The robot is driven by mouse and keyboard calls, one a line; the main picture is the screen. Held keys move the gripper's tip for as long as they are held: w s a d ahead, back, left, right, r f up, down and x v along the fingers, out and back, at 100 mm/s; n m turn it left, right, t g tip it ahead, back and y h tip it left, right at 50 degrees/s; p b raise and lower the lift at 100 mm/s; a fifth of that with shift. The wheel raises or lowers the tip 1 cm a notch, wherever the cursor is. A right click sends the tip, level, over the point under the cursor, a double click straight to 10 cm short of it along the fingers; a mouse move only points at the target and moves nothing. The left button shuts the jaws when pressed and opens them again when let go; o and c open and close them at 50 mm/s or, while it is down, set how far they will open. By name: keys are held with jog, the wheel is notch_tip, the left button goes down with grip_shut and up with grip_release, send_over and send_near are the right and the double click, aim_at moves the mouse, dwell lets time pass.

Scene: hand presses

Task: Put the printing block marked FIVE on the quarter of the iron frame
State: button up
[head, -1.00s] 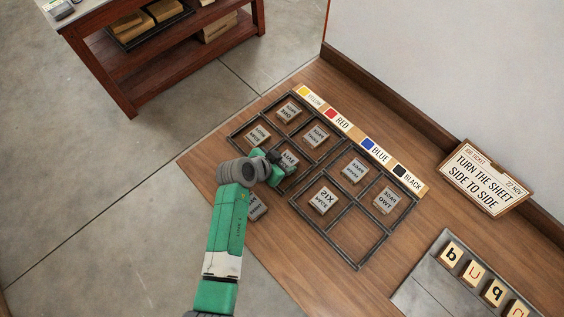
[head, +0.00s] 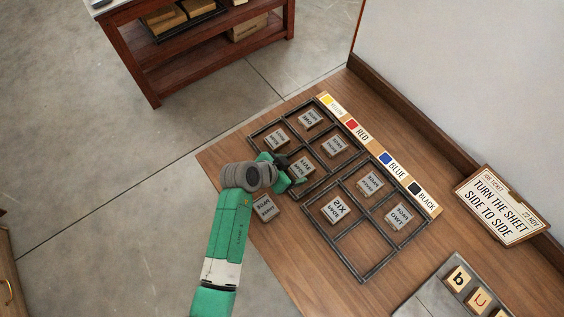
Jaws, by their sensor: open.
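A grey block whose small lettering looks like FIVE (head: 301,164) sits in the near-right quarter of the left iron frame (head: 254,136). My gripper (head: 299,178) is open beside its lower edge and partly overlaps it in view; I cannot tell whether they touch. The right iron frame (head: 348,262) holds the SIX block (head: 338,209), the TWO block (head: 398,217) and another block (head: 370,183). Its lower quarter is empty, showing bare wood. A loose block (head: 265,208) lies outside the frames, near the table edge; its lettering is too small to read surely.
Other blocks fill the left frame's quarters. A colour strip (head: 374,147) reading yellow, red, blue and black runs behind both frames. A job-ticket sign (head: 500,205) stands against the wall. A grey plate with letter blocks (head: 458,278) is at lower right. Bare tabletop lies between.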

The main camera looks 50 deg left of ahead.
jog(key=p+v, duration=0.1)
jog(key=v, duration=0.6)
jog(key=shift+s+r, duration=0.2)
jog(key=shift+r, duration=0.05)
notch_tip(320, 180, up, 14)
jog(key=t+y, duration=0.2)
send_over(305, 176)
jog(key=w+d+r+t, duration=0.2)
jog(key=w+d+r, duration=0.15)
jog(key=r, duration=0.55)
jog(key=w+d+r+t, duration=0.25)
jog(key=d+r, duration=0.25)
jog(key=r, duration=0.4)
jog(key=s+d+r+t, duration=0.3)
jog(key=d+r, duration=0.3)
jog(key=r, duration=0.3)
jog(key=s+d+r+t+h, duration=0.1)
jog(key=s+d+r+t, duration=0.2)
jog(key=d+r, duration=0.3)
jog(key=s+d+r+t, duration=0.3)
jog(key=s+d+r, duration=0.2)
jog(key=r, duration=0.9)
jog(key=shift+s+d+h, duration=0.15)
jog(key=shift+d+h, duration=0.25)
jog(key=shift+d, duration=0.4)
jog(key=shift+t, duration=0.25)
